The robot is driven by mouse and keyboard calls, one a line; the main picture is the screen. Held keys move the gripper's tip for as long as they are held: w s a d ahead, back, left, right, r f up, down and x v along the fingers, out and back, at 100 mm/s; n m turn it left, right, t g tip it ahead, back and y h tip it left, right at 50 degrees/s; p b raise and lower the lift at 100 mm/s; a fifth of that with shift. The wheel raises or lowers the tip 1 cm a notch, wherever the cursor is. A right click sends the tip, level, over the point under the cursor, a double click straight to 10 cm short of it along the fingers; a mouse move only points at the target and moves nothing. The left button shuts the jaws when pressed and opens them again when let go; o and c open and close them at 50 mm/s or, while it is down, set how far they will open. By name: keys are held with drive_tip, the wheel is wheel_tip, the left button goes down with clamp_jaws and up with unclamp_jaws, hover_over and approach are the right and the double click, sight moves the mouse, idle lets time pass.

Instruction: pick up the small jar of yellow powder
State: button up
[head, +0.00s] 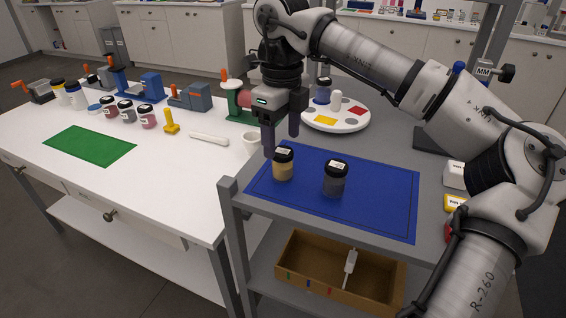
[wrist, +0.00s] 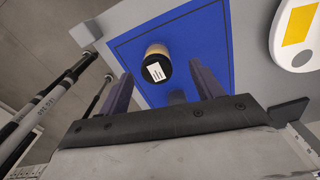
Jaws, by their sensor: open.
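The small jar of yellow powder (head: 283,167) stands upright on the blue mat (head: 385,196), with a black lid and a white label. In the wrist view the jar (wrist: 155,50) shows its tan-yellow side and dark lid between the lines of the two fingers. My gripper (head: 281,147) is open and empty, its fingers pointing down close to the jar's lid. It also shows in the wrist view (wrist: 161,72). I cannot tell whether a finger touches the jar. A jar of dark powder (head: 336,180) stands to its right on the same mat.
A round white palette (head: 340,122) with colour patches lies behind the mat. A white cup (head: 251,141) stands on the white table to the left. Several jars and a green mat (head: 90,145) are farther left. A wooden tray (head: 330,282) sits on the lower shelf.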

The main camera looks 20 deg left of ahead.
sight(281, 150)
drive_tip(key=shift+s+f+p, duration=0.15)
drive_tip(key=shift+f+p, duration=0.15)
drive_tip(key=shift+f, duration=1.35)
drive_tip(key=shift+s+f+p, duration=0.1)
drive_tip(key=shift+f+p, duration=0.2)
drive_tip(key=shift+f, duration=1.3)
drive_tip(key=c, duration=1.1)
drive_tip(key=shift+r, duration=0.15)
